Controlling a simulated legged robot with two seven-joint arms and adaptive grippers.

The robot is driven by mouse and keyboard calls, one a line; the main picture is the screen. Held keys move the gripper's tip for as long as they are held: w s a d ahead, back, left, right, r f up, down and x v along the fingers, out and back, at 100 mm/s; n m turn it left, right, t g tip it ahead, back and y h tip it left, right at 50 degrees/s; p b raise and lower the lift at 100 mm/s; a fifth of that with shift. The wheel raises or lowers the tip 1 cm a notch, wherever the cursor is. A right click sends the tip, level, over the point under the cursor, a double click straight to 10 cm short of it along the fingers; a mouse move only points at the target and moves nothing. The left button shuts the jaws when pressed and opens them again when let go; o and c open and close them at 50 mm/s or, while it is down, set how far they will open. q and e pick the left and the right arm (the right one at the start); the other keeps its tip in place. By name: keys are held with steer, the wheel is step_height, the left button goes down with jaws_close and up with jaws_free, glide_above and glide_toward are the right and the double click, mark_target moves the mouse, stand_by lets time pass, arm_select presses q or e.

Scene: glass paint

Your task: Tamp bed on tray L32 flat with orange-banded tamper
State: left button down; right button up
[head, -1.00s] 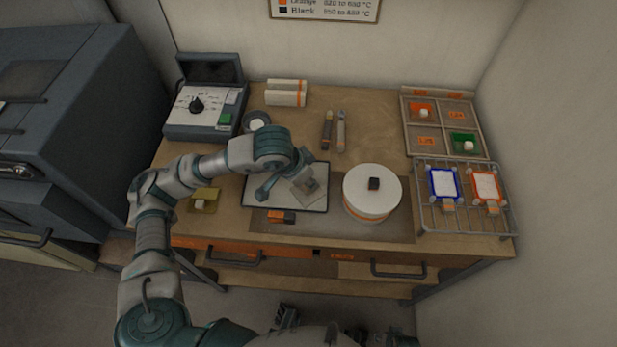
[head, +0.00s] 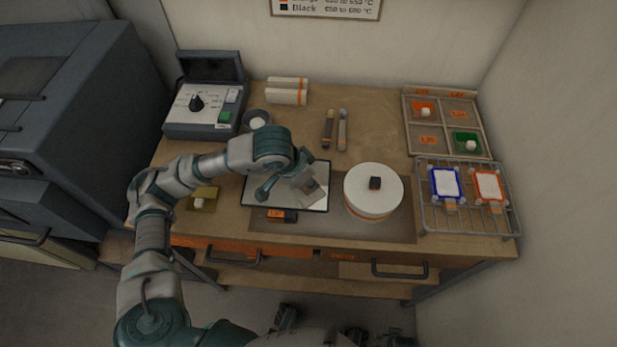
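A blue-framed tray (head: 446,184) and an orange-framed tray (head: 488,187), each with a white bed, lie side by side on the wire rack at the right. Their tags are too small to read, so I cannot tell which is L32. Two slim upright-lying tools, one dark (head: 328,129) and one grey (head: 342,131), lie at the back middle. I cannot make out an orange band on either. My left gripper (head: 285,183) is low over the white board (head: 260,203), far left of the trays. A grey patch beside it is unclear. My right gripper is not visible.
A round white drum (head: 372,187) with a black knob stands between board and rack (head: 468,226). An orange-and-black block (head: 281,215) lies at the board's front edge. A control box (head: 202,108), white rolls (head: 286,97) and a divided box (head: 441,155) line the back.

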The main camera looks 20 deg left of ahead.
arm_select(q)
steer(key=shift+r+p, duration=0.45)
steer(key=shift+r, duration=0.65)
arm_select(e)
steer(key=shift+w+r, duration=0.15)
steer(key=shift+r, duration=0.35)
arm_select(q)
steer(key=shift+a+f, duration=0.1)
steer(key=shift+a, duration=0.2)
steer(key=a+b, duration=0.1)
steer(key=a, duration=0.1)
steer(key=s+a+b, duration=0.1)
steer(key=a, duration=0.2)
steer(key=shift+s+a+f+b, duration=0.1)
steer(key=shift+s+a+b, duration=0.05)
steer(key=shift+a+b, duration=0.15)
steer(key=shift+s+a+r, duration=0.2)
steer(key=shift+a, duration=0.45)
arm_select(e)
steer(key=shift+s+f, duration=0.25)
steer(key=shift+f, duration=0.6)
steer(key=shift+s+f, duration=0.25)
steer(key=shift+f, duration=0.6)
arm_select(q)
steer(key=shift+f, duration=0.1)
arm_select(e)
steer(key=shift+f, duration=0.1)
